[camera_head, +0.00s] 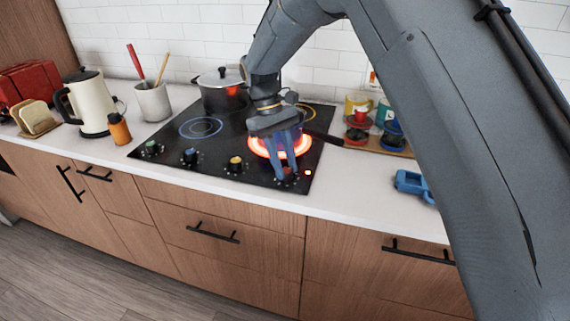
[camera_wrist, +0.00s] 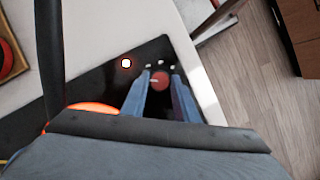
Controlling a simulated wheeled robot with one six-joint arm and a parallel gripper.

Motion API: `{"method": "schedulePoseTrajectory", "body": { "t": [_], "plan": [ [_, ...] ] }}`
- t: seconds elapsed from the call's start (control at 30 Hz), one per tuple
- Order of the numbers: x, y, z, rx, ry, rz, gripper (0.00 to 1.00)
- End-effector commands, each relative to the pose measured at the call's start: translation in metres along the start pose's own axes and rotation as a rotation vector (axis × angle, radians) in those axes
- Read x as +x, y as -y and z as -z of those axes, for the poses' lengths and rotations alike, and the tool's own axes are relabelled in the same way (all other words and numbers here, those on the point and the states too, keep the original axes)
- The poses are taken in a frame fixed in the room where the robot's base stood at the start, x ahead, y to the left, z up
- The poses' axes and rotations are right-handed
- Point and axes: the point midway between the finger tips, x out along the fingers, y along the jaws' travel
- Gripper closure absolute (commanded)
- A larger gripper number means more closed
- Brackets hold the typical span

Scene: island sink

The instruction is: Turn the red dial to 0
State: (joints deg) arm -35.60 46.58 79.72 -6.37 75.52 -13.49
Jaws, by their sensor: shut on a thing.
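The red dial (camera_wrist: 160,81) sits near the front right corner of the black cooktop (camera_head: 175,150). In the wrist view it lies between the tips of my gripper (camera_wrist: 163,84), with a pale pointer mark on its left side and white marks around it. In the head view my gripper (camera_head: 285,175) reaches down over the dial, and its blue fingers mostly hide the dial. My gripper is shut on the red dial. The burner (camera_head: 268,146) just behind it glows orange-red.
Green (camera_head: 151,147), blue (camera_head: 190,155) and yellow (camera_head: 235,163) dials line the front edge to the left. A pot (camera_head: 220,92) stands at the back. A blue object (camera_head: 411,184) lies on the counter at right.

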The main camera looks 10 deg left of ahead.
Motion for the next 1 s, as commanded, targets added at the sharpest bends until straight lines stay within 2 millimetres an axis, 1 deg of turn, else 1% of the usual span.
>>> {"method": "schedulePoseTrajectory", "body": {
  "t": [0.2,0.5,0.7,1.0],
  "plan": [
    [-0.0011,0.0024,-0.0001,-0.188,-0.002,-0.079,0.95],
    [-0.0004,0.0038,-0.0008,-0.402,-0.001,-0.168,0.95],
    [-0.0003,0.0040,-0.0011,-0.494,-0.002,-0.206,0.95],
    [-0.0001,0.0044,-0.0008,-0.553,-0.002,-0.231,0.95]
  ]
}}
